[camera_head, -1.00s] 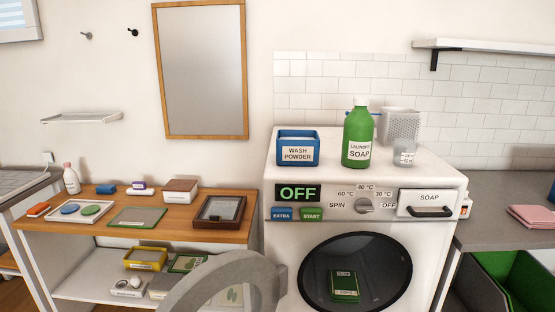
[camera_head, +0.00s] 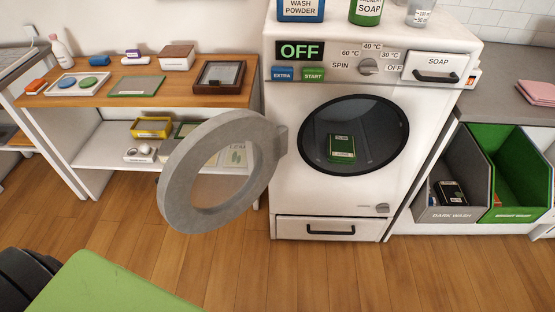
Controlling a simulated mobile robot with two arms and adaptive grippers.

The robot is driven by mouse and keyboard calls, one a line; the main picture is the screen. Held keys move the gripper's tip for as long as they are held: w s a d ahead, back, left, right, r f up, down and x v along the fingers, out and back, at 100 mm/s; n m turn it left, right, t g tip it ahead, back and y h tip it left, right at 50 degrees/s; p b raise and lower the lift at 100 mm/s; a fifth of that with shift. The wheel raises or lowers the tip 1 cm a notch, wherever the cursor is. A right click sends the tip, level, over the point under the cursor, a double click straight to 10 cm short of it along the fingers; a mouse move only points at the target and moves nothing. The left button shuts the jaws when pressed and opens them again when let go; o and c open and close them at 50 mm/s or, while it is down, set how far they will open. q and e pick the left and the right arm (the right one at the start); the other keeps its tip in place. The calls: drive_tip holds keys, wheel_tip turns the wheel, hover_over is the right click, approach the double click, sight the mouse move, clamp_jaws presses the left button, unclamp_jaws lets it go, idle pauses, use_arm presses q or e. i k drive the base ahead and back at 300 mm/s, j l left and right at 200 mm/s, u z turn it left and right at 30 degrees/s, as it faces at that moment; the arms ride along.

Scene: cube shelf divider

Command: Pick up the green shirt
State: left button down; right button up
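A small green folded item (camera_head: 341,148) with a dark label, which looks like the green shirt, lies in the drum of the washing machine (camera_head: 290,185). The round grey door (camera_head: 183,180) of the machine stands swung open to the left. The drum opening is unobstructed in front of the item. Neither of my grippers can be made out in the head view, and nothing is seen touching the item.
A grey dark-wash bin (camera_head: 440,213) holding a dark item (camera_head: 450,192) and a green bin (camera_head: 528,185) stand right. A wooden-topped shelf (camera_head: 190,100) stands left. A light-green flat surface (camera_head: 110,285) fills the lower left, near dark shapes. The floor before the machine is clear.

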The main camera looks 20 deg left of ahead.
sight(341, 148)
drive_tip(key=j+z, duration=0.45)
drive_tip(key=j, duration=0.3)
drive_tip(key=j+z, duration=0.45)
drive_tip(key=j, duration=0.3)
drive_tip(key=k+j+z, duration=0.15)
drive_tip(key=j+z, duration=0.25)
drive_tip(key=j, duration=0.35)
drive_tip(key=k+j, duration=0.1)
drive_tip(key=j, duration=0.35)
drive_tip(key=k+j, duration=0.15)
drive_tip(key=j, duration=0.3)
drive_tip(key=k+j, duration=0.1)
drive_tip(key=j, duration=0.35)
drive_tip(key=l+u, duration=0.2)
drive_tip(key=l, duration=0.4)
drive_tip(key=k+l+u, duration=0.1)
drive_tip(key=l+u, duration=0.15)
drive_tip(key=l, duration=0.35)
